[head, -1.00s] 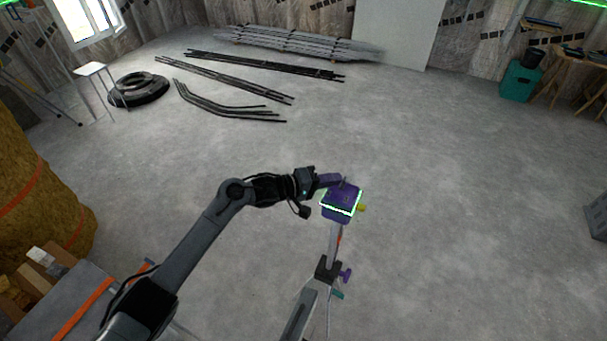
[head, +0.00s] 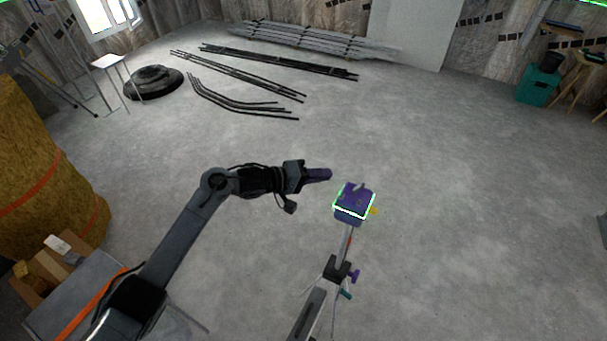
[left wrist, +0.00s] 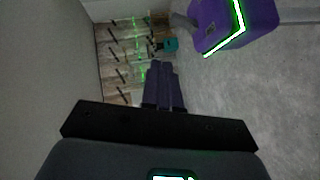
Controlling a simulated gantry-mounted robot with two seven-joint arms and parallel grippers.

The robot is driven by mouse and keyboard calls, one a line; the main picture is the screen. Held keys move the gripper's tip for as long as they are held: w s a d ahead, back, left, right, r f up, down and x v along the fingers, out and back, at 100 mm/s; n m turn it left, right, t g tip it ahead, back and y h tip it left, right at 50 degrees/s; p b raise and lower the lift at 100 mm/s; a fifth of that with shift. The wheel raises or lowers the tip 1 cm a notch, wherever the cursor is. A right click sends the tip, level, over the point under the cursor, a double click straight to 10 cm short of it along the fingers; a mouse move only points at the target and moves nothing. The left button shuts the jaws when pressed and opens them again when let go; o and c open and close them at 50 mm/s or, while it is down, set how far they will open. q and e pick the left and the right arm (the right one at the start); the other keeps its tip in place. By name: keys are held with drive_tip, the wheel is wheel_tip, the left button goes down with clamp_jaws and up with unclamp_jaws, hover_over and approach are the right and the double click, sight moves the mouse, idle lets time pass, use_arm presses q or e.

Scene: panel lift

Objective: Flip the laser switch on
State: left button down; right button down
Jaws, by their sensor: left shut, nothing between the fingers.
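The laser level is a purple box (head: 354,205) with a bright green glowing line around its edges, mounted on top of a tripod (head: 338,268). It also shows at the top right of the left wrist view (left wrist: 218,20), with a small lever-like part at its left side. My left gripper (head: 328,174) is shut and empty, to the left of the laser level and a little above it in the head view, with a gap between them. Its purple fingers show pressed together in the left wrist view (left wrist: 164,84).
A straw-coloured bale (head: 40,170) and a grey table (head: 85,290) with cardboard pieces stand at the left. Black bars (head: 240,75) and a coiled black ring (head: 153,82) lie on the far floor. A teal box (head: 538,86) is at the back right. Floor around the tripod is clear.

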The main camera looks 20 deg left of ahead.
use_arm(q)
drive_tip(key=v, duration=0.5)
drive_tip(key=shift+s+r+b, duration=0.1)
drive_tip(key=shift+r+b, duration=0.3)
drive_tip(key=shift+r, duration=0.05)
